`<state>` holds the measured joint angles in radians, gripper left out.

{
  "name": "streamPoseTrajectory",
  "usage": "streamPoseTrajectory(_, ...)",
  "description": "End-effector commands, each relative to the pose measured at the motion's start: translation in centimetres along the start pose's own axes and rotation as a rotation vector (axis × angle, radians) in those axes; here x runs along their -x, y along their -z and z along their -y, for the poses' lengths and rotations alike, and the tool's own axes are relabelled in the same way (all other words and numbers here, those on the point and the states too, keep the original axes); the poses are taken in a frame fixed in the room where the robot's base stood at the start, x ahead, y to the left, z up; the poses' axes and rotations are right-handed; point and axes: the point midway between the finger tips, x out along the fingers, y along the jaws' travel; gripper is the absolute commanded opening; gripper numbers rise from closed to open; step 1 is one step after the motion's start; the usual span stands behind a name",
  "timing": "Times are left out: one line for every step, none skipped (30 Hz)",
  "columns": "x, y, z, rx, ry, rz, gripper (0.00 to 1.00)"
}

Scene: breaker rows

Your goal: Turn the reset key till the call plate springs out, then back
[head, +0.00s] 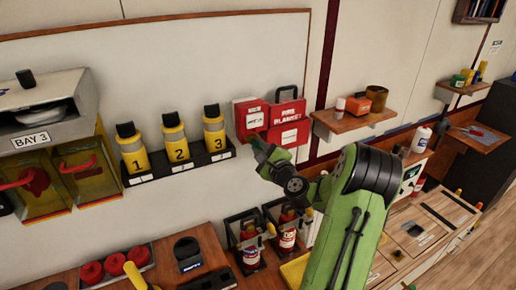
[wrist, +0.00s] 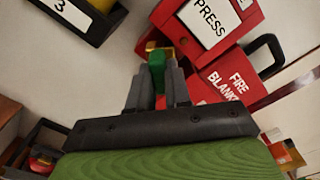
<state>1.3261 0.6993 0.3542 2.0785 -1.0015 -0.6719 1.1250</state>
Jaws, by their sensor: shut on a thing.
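The red call box (head: 240,109) is on the wall, left of the fire blanket case; its white call plate (head: 255,117) faces out. In the wrist view the call plate (wrist: 209,17) reads PRESS and looks tilted with the camera. I cannot tell whether it stands out. My gripper (wrist: 158,85) is shut on the green reset key (wrist: 157,62), under the box's lower edge. A brass-coloured part (wrist: 158,46) shows just beyond the key. In the head view my gripper (head: 256,143) is at the box's underside, and the key is hard to make out.
The fire blanket case (head: 289,122) hangs close on the right. A rack with numbered yellow torches (head: 178,148) is close on the left. Fire extinguishers (head: 286,237) stand below. A wooden shelf (head: 352,126) with small items is further right.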

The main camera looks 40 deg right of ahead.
Motion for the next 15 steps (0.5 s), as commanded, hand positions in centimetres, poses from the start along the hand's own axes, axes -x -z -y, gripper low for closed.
streamPoseTrajectory(-0.04, 0.11, -0.37, 0.021, -0.004, 0.001, 0.00)
streamPoseTrajectory(-0.04, 0.12, -0.38, 0.033, -0.004, 0.001, 0.00)
streamPoseTrajectory(-0.04, 0.12, -0.38, 0.050, -0.004, 0.001, 0.00)
streamPoseTrajectory(-0.04, 0.11, -0.37, 0.064, -0.004, 0.001, 0.00)
streamPoseTrajectory(-0.04, 0.11, -0.38, 0.077, -0.004, 0.001, 0.00)
streamPoseTrajectory(-0.04, 0.11, -0.40, 0.094, -0.005, 0.002, 0.00)
streamPoseTrajectory(-0.05, 0.12, -0.41, 0.105, -0.005, 0.002, 0.00)
streamPoseTrajectory(-0.05, 0.13, -0.43, 0.118, -0.005, 0.002, 0.00)
streamPoseTrajectory(-0.05, 0.13, -0.43, 0.135, -0.006, 0.002, 0.00)
streamPoseTrajectory(-0.04, 0.13, -0.42, 0.148, -0.006, 0.002, 0.00)
streamPoseTrajectory(-0.04, 0.13, -0.43, 0.160, -0.006, 0.002, 0.00)
streamPoseTrajectory(-0.04, 0.15, -0.43, 0.176, -0.006, 0.002, 0.00)
streamPoseTrajectory(-0.04, 0.16, -0.44, 0.188, -0.006, 0.002, 0.00)
streamPoseTrajectory(-0.03, 0.17, -0.44, 0.201, -0.006, 0.002, 0.00)
streamPoseTrajectory(-0.04, 0.18, -0.44, 0.218, -0.006, 0.002, 0.00)
